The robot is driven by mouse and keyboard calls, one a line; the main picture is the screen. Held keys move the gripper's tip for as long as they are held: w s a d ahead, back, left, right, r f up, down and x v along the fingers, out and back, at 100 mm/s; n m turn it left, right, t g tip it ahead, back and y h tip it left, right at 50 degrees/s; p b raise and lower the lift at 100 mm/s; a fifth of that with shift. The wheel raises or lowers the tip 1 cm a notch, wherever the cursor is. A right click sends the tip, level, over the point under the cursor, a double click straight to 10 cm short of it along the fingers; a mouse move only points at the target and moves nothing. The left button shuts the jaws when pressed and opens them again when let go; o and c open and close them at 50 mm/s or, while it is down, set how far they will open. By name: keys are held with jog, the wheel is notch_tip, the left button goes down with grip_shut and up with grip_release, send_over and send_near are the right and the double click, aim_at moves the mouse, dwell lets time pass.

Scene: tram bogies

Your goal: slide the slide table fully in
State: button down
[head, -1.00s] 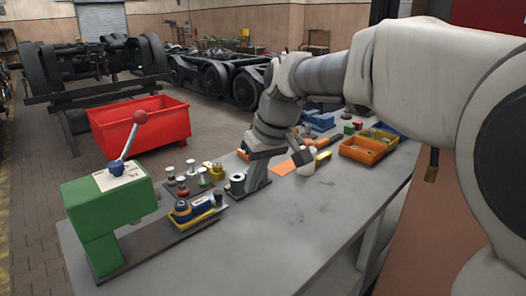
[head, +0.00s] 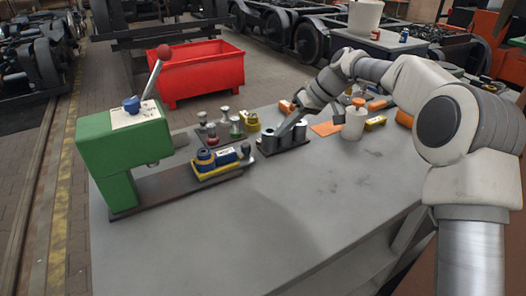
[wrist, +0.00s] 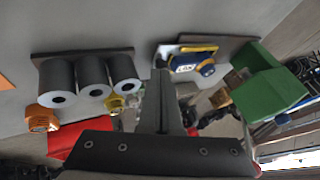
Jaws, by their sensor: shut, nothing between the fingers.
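The green press (head: 122,150) stands at the left of the bench, with a dark base plate running out to the right. The slide table (head: 222,172), yellow with a blue block and a blue round part on it, sits at the plate's right part, clear of the press head. A dark knob stands at its right end. It also shows in the wrist view (wrist: 186,50), beside the press (wrist: 268,90). My gripper (head: 282,134) is shut and empty, over or beside the grey tube block, right of the slide table and apart from it. Its fingers (wrist: 162,78) point toward the gap between them.
The tube block (head: 284,146) stands close right of the slide table; its tubes show at left in the wrist view (wrist: 92,75). Small stamps (head: 226,115) and a yellow item (head: 251,122) stand behind. A white bottle (head: 354,122) is to the right. The front bench is clear.

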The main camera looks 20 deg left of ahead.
jog(key=b, duration=0.2)
send_near(240, 163)
jog(key=f, duration=0.1)
jog(key=w+f, duration=0.1)
jog(key=f, duration=0.1)
jog(key=w+a+f, duration=0.1)
jog(key=shift+w+f, duration=0.1)
jog(key=shift+f, duration=0.3)
jog(key=shift+s+a+r, duration=0.1)
jog(key=shift+s+a, duration=0.6)
jog(key=shift+s, duration=0.25)
jog(key=shift+s+a, duration=0.45)
jog(key=shift+s, duration=0.1)
jog(key=s+a, duration=0.3)
jog(key=s+a+b, duration=0.1)
jog(key=s+a, duration=0.2)
jog(key=s, duration=0.1)
jog(key=s+a, duration=0.3)
jog(key=s, duration=0.1)
jog(key=shift+s+b, duration=0.1)
jog(key=shift+b, duration=0.25)
jog(key=shift+d, duration=0.1)
